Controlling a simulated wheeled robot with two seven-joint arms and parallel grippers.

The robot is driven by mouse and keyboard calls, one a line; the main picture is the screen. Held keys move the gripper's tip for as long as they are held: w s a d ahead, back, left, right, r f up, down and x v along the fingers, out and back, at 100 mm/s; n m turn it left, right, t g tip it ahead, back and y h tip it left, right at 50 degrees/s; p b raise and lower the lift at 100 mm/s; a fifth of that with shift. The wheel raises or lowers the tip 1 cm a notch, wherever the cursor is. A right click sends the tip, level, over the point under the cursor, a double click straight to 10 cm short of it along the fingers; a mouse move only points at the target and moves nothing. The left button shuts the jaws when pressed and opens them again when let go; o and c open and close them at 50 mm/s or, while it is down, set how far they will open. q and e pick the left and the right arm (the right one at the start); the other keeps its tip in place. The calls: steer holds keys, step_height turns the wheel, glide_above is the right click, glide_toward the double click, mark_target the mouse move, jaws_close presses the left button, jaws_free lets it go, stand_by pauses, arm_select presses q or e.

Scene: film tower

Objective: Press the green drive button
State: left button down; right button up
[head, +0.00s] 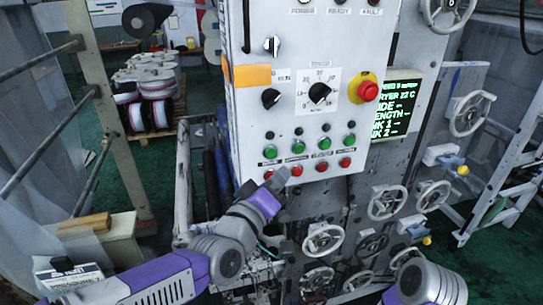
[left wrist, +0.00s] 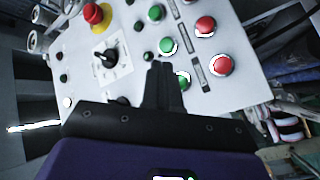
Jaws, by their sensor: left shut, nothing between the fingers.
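The white control panel (head: 300,100) carries a row of green buttons, among them one at the left end (head: 270,152) and one at the right end (head: 349,140). Red buttons (head: 321,166) sit below them. The labels are too small to read, so I cannot tell which green one is drive. My left gripper (head: 277,180) is shut and empty, at the panel's lower left edge. In the left wrist view its closed fingertips (left wrist: 159,66) overlap the panel close to a green button (left wrist: 167,46), with another green button (left wrist: 182,80) beside them. Contact cannot be told. My right gripper is out of view.
A red stop button (head: 368,91) on yellow and several black knobs (head: 320,93) are higher on the panel. A green-text screen (head: 397,108) is at its right. Handwheels (head: 388,203) project below and right. Film reels on a pallet (head: 155,120) stand back left.

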mark_target(271, 153)
arm_select(q)
steer(key=shift+w+a+b, duration=0.25)
steer(key=shift+w+b, duration=0.05)
steer(key=shift+w, duration=0.4)
steer(key=shift+w+a+b, duration=0.2)
steer(key=shift+w+b, duration=0.1)
steer(key=shift+w, duration=0.45)
steer(key=shift+w+a+b, duration=0.25)
steer(key=shift+w+b, duration=0.05)
steer(key=shift+w, duration=0.4)
stand_by(0.4)
steer(key=shift+w+a+b, duration=0.15)
steer(key=shift+w+b, duration=0.25)
steer(key=shift+b, duration=0.1)
